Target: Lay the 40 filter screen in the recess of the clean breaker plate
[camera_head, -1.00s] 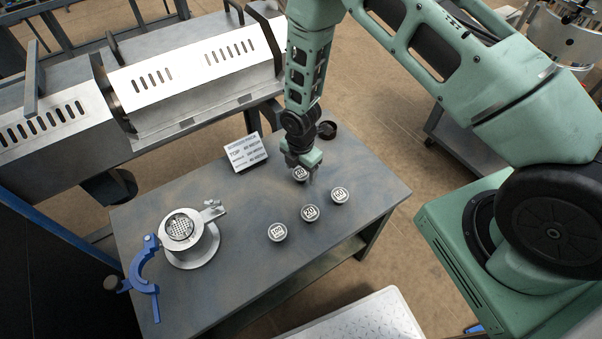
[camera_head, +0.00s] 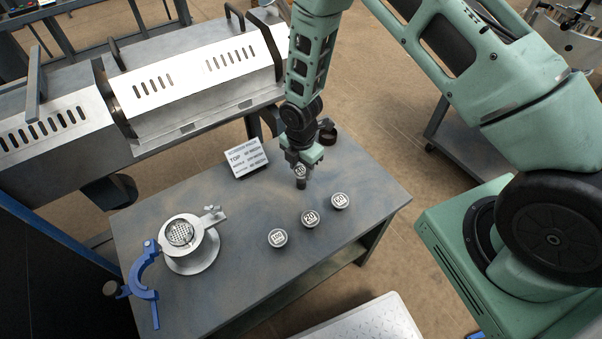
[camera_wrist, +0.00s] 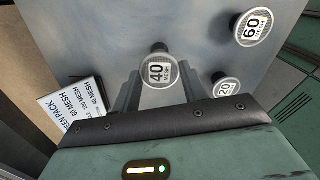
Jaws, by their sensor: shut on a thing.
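The 40 filter screen (camera_wrist: 157,72) is a small round disc marked "40 MESH". My gripper (camera_head: 300,166) is shut on it, with the two fingers on either side of the disc in the wrist view (camera_wrist: 160,85). In the head view the screen (camera_head: 299,171) appears just above a short dark post (camera_head: 301,184). The clean breaker plate (camera_head: 180,233) is a round plate with many holes, seated in a light metal holder (camera_head: 190,262) at the table's left. My gripper is well to the right of it and apart from it.
Several other screens stand on posts nearby, among them the 60 screen (camera_head: 339,199) and the 20 screen (camera_head: 310,217). A blue clamp (camera_head: 142,270) is open beside the holder. A label sign (camera_head: 247,158) stands at the back. The table (camera_head: 235,205) is clear between holder and screens.

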